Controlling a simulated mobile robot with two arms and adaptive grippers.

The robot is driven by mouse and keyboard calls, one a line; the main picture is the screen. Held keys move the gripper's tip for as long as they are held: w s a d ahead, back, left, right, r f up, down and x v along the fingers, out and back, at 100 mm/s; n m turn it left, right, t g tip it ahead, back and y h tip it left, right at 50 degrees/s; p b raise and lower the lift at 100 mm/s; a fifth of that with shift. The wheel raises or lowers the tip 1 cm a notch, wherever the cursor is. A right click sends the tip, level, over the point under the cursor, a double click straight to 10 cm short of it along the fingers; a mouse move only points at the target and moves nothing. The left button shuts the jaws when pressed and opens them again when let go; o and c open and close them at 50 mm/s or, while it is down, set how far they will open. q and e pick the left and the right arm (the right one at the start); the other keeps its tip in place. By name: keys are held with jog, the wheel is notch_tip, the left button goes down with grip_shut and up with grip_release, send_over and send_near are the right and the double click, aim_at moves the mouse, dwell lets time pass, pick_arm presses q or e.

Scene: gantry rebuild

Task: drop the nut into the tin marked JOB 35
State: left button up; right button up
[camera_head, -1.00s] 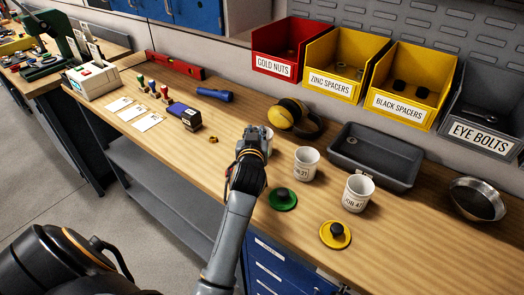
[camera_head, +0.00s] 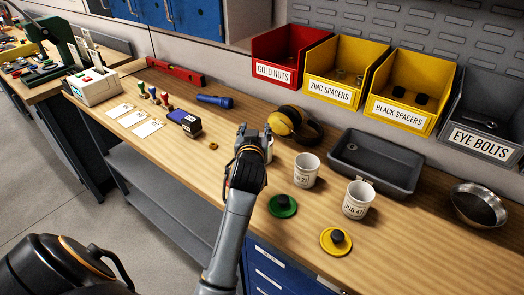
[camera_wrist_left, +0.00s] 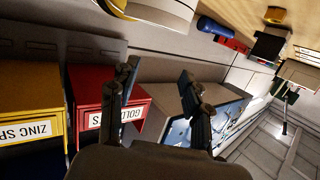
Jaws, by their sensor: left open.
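The small gold nut (camera_head: 213,146) lies on the wooden bench, left of my left gripper and apart from it. My left gripper (camera_head: 254,130) is open, above the bench; in the left wrist view its two fingers (camera_wrist_left: 160,75) stand apart with nothing between them. A white tin (camera_head: 305,171) with a label that seems to read JOB 21 and another white tin (camera_head: 358,200) that seems to read JOB 47 stand to the right. A third white tin (camera_head: 270,150) is mostly hidden behind my left gripper; its label cannot be seen. My right gripper is not in view.
Yellow earmuffs (camera_head: 287,122) lie just beyond my left gripper. A grey tray (camera_head: 385,180), green lid (camera_head: 283,206), yellow lid (camera_head: 335,242) and metal bowl (camera_head: 478,206) are to the right. Labelled bins (camera_head: 272,76) stand behind.

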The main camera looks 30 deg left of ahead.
pick_arm(q)
notch_tip(320, 180, up, 7)
jog(key=shift+f, duration=0.15)
jog(key=shift+f, duration=0.1)
dwell(0.4)
